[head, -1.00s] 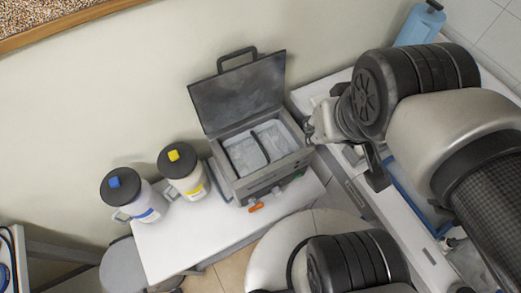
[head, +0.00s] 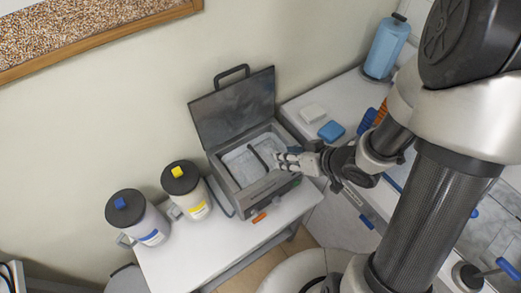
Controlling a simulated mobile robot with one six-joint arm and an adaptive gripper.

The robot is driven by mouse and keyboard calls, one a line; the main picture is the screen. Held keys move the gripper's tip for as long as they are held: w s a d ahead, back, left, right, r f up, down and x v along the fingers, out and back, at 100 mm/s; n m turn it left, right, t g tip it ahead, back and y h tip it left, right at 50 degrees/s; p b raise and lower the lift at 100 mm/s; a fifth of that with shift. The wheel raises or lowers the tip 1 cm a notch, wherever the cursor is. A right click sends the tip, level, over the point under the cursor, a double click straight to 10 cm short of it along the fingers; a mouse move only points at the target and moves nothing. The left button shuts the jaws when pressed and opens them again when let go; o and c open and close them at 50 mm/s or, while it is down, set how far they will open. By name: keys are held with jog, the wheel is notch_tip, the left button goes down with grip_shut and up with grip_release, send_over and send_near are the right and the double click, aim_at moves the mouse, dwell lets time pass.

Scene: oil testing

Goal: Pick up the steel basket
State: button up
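A grey metal fryer-like box (head: 262,191) stands on the white table with its dark lid (head: 234,106) open. Inside it lies a pale, mesh-like insert with a black bar across it, which looks like the steel basket (head: 240,167). My gripper (head: 280,160) is at the right side of the box opening, its fingers pointing left over the basket area. The fingers are small and overlap the box, so I cannot tell whether they are open or touching the bar.
Two white jugs with black lids, one with a blue knob (head: 141,217) and one with a yellow knob (head: 187,189), stand left of the box. A blue bottle (head: 386,46) and a blue sponge (head: 331,131) are on the right counter (head: 295,104). The white table's front left (head: 178,258) is clear.

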jog(key=b, duration=0.5)
send_near(257, 154)
jog(key=x, duration=0.5)
jog(key=b+x, duration=0.1)
jog(key=x, duration=0.1)
jog(key=b+x, duration=0.2)
jog(key=x, duration=0.1)
jog(key=shift+s+f, duration=0.1)
jog(key=shift+f, duration=0.25)
jog(key=shift+r, duration=0.1)
grip_shut()
